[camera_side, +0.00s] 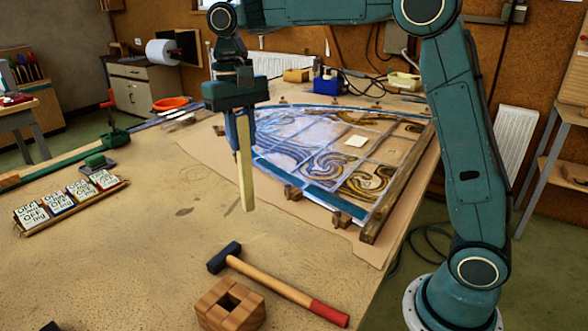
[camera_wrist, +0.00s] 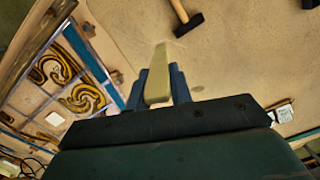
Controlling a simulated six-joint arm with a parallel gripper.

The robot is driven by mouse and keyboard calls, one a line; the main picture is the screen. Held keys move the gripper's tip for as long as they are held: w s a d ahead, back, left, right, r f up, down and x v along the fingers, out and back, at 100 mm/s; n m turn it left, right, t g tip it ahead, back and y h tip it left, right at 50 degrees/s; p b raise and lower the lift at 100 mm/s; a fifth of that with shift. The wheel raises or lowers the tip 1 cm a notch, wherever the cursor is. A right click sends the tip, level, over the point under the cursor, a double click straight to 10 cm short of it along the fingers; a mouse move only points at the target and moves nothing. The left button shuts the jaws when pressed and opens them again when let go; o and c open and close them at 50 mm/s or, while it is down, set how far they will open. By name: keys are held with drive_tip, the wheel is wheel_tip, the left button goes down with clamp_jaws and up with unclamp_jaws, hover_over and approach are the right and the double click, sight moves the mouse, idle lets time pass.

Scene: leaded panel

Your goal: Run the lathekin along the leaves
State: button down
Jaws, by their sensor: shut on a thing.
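My gripper (camera_side: 240,125) is shut on the lathekin (camera_side: 245,175), a pale flat wooden stick. It hangs nearly upright, its tip down, over bare bench left of the panel. In the wrist view the lathekin (camera_wrist: 158,80) sticks out between the two blue fingers. The leaded panel (camera_side: 330,150) lies on the bench at the back right, with blue-purple glass and swirling brown-gold pieces between the leads. The lathekin is apart from the panel in the side view. The panel (camera_wrist: 75,75) also shows at the left of the wrist view. I cannot tell whether the lathekin's tip touches the bench.
A hammer (camera_side: 275,283) with a red handle end and a ring of wooden blocks (camera_side: 231,305) lie at the front. A rack of lettered cards (camera_side: 72,200) is at the left. Wooden battens (camera_side: 398,187) and small blocks border the panel. Bare bench lies between these.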

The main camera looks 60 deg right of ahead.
drive_tip(key=s+d+f+m, duration=0.1)
drive_tip(key=s+d+m, duration=0.3)
drive_tip(key=d, duration=1.1)
drive_tip(key=s+d+f+m, duration=0.1)
drive_tip(key=s+d+m, duration=0.3)
drive_tip(key=s+m, duration=0.2)
drive_tip(key=s+d+f+m+t+y, duration=0.1)
drive_tip(key=s+d+f+m, duration=0.1)
drive_tip(key=s+d+m, duration=0.3)
drive_tip(key=shift+s+m, duration=0.6)
drive_tip(key=shift+s, duration=1.6)
drive_tip(key=w+d+f, duration=0.1)
drive_tip(key=w+d, duration=0.1)
drive_tip(key=w, duration=0.7)
drive_tip(key=w+d+f, duration=0.1)
drive_tip(key=w+f, duration=0.1)
drive_tip(key=w, duration=0.8)
drive_tip(key=shift+w+d, duration=0.25)
drive_tip(key=shift+d, duration=0.15)
